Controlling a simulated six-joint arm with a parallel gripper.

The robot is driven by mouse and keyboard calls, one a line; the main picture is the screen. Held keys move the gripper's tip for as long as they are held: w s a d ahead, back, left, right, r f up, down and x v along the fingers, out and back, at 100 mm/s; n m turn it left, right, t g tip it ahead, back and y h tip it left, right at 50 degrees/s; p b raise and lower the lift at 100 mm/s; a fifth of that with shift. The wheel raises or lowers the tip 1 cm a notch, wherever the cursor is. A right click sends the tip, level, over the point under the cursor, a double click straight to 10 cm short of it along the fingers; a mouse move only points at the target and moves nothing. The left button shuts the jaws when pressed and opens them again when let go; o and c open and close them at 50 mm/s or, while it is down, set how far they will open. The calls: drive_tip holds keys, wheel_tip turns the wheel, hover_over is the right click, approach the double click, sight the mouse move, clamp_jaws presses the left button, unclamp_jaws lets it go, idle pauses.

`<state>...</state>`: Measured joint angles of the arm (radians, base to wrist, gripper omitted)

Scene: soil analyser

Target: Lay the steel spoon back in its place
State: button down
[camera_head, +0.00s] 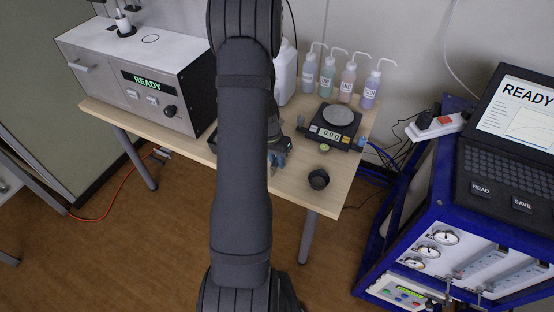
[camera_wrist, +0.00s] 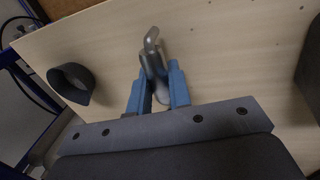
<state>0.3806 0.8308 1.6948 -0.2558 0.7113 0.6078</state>
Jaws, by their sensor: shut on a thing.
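In the wrist view, my gripper (camera_wrist: 160,85) has its two blue fingers shut on the steel spoon (camera_wrist: 152,45). The spoon's bent grey metal end sticks out past the fingertips, over the wooden table top. A rounded grey part of it shows between the fingers; the rest is hidden. In the head view, my gripper (camera_head: 281,150) is over the table, partly hidden behind my arm, and the spoon cannot be made out there. I cannot tell whether the spoon touches the table.
A dark round cup (camera_head: 318,179) stands near the table's front right; it also shows in the wrist view (camera_wrist: 72,84). A scale (camera_head: 338,118) reading 0.0 g and several wash bottles (camera_head: 328,77) stand behind. A white analyser (camera_head: 140,80) reading READY is at left. Bare table (camera_head: 290,185) lies between.

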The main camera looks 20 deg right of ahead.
drive_tip(key=shift+f, duration=0.3)
drive_tip(key=c, duration=1.3)
unclamp_jaws()
drive_tip(key=shift+o, duration=0.2)
drive_tip(key=shift+r, duration=0.15)
wheel_tip(320, 180, up, 17)
drive_tip(key=w+a, duration=0.2)
drive_tip(key=shift+w, duration=0.15)
drive_tip(key=shift+a, duration=0.1)
drive_tip(key=f, duration=0.5)
drive_tip(key=s+d+f, duration=0.1)
drive_tip(key=f, duration=0.5)
drive_tip(key=s+d+f, duration=0.1)
drive_tip(key=f, duration=0.5)
drive_tip(key=shift+s+d+f, duration=0.1)
drive_tip(key=shift+s, duration=0.05)
drive_tip(key=shift+r, duration=0.2)
